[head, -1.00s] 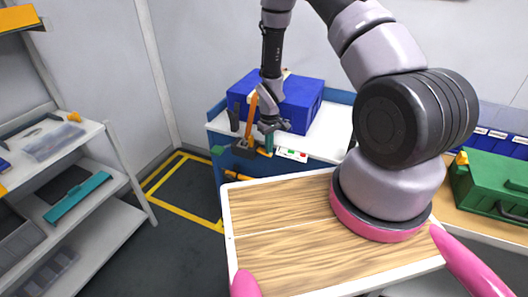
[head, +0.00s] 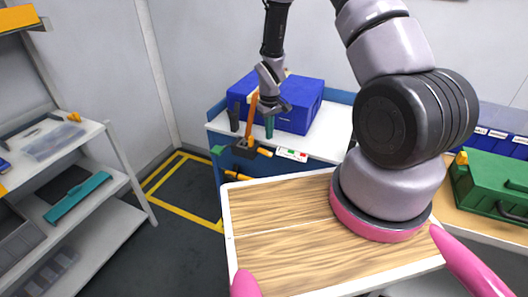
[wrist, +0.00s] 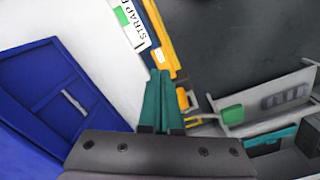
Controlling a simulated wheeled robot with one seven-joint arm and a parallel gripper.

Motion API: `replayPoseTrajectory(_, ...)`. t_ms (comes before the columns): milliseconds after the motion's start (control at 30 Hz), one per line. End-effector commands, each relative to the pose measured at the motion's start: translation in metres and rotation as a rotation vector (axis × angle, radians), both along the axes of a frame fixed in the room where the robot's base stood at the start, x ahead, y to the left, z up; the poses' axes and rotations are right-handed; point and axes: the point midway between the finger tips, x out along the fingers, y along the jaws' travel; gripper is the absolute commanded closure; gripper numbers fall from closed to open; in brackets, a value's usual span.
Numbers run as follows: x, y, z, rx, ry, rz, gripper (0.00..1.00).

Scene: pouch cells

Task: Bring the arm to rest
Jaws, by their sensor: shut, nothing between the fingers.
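My arm bends up and over from its base on my wooden-topped deck. My gripper (head: 269,133) hangs at its end in front of the blue box (head: 302,104), above the front edge of the white-topped bench (head: 330,139). In the wrist view the two teal fingers of my gripper (wrist: 159,72) lie side by side, shut, with nothing between them. Below them show a white label strip with a green mark (wrist: 128,20) and an orange-yellow bar (wrist: 160,42). The blue box (wrist: 50,95) is at the left there.
A dark holder with orange-handled tools (head: 244,148) is at the bench's front left corner. A green case (head: 492,180) stands on the right. A shelf unit (head: 85,140) is at the left. Yellow lines (head: 165,172) mark open floor between shelf and bench.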

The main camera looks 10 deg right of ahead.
Motion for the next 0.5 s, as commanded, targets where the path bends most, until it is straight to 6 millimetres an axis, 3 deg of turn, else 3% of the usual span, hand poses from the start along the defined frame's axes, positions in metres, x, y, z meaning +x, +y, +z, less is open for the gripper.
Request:
replayPoseTrajectory(400, 0.0001, 0.0000, 0.0009, 0.000, 0.000, 0.000, 1.00)
replayPoseTrajectory(500, 0.0029, -0.0007, 0.0106, 0.002, -0.010, -0.010, 1.00)
